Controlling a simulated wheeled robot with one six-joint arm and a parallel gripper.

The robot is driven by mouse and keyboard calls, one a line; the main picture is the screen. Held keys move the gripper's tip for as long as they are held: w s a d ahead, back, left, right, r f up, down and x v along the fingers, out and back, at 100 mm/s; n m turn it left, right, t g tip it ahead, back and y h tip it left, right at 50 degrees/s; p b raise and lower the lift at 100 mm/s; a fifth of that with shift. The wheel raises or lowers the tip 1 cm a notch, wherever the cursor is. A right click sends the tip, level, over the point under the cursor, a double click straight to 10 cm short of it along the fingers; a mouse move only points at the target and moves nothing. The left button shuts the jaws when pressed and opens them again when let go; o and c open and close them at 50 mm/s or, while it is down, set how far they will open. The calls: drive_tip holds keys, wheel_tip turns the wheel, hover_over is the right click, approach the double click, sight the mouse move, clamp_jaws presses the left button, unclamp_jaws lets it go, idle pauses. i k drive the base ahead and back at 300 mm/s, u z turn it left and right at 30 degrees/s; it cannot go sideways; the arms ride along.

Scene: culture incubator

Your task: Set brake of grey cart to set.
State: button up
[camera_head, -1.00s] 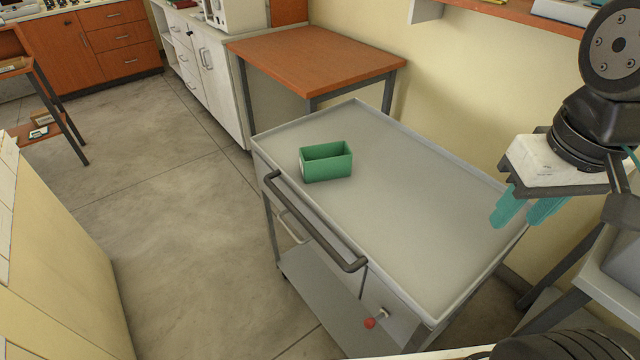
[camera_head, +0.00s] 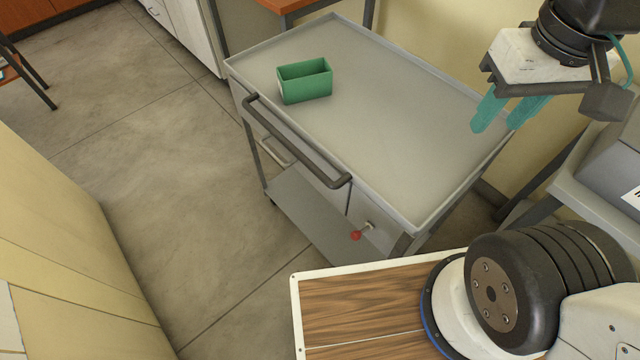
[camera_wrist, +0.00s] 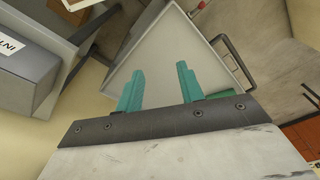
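The grey cart (camera_head: 400,125) stands in the middle of the head view, with a dark push handle (camera_head: 297,140) along its near left side. A small lever with a red knob (camera_head: 356,235) sits on the cart's side below the handle's right end; I take it to be the brake, and its setting cannot be read. My gripper (camera_head: 497,128) has teal fingers spread apart, empty, above the right end of the cart top.
A green open bin (camera_head: 305,82) sits on the cart top's far left. Free floor (camera_head: 170,170) lies left of the cart, up to a cream cabinet (camera_head: 60,240). A grey stand with a labelled box (camera_head: 615,165) is close on the right.

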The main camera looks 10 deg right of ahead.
sight(355, 235)
drive_tip(key=u, duration=0.55)
drive_tip(key=k, duration=1.3)
drive_tip(key=i, duration=0.6)
